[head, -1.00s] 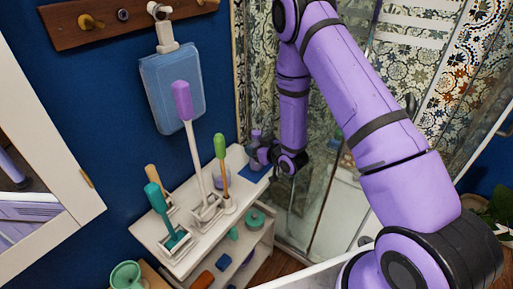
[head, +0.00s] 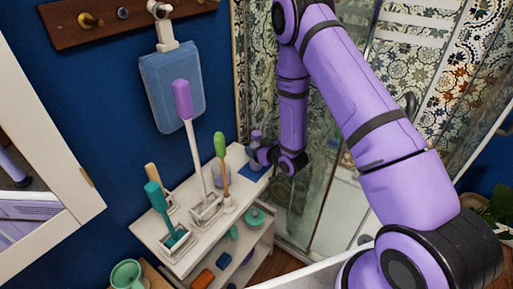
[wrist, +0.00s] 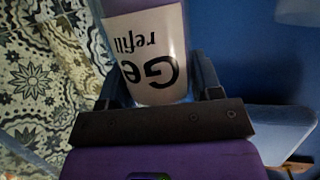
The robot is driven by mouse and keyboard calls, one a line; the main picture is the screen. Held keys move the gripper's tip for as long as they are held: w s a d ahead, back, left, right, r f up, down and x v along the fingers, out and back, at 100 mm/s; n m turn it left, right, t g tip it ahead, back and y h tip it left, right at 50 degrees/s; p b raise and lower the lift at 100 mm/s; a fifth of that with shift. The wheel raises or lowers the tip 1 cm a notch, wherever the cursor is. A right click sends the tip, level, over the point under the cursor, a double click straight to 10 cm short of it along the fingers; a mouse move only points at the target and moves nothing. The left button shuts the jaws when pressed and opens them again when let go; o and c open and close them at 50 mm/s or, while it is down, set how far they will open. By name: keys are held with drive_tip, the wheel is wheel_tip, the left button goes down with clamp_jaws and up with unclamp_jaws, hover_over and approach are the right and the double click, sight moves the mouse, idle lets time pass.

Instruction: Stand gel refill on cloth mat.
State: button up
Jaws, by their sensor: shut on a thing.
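The gel refill is a purple bottle (head: 255,136) with a white label, at the far right end of the white shelf unit in the head view. In the wrist view its label (wrist: 148,55) reads "Gel refill" upside down. My gripper (head: 262,155) is shut on the bottle, with a finger on each side of it in the wrist view (wrist: 160,82). The blue cloth mat (head: 251,174) lies on the shelf top, just below the gripper. The bottle looks upright. Its base is hidden, so I cannot tell whether it touches the mat.
Several brushes stand in holders on the shelf top (head: 160,238), left of the mat, including a green-handled one (head: 220,146) close by. A pale round thing (head: 217,174) stands behind them. A glass shower screen (head: 320,190) is to the right.

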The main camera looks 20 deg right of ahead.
drive_tip(key=shift+f, duration=0.15)
drive_tip(key=o, duration=1.2)
drive_tip(key=shift+v, duration=4)
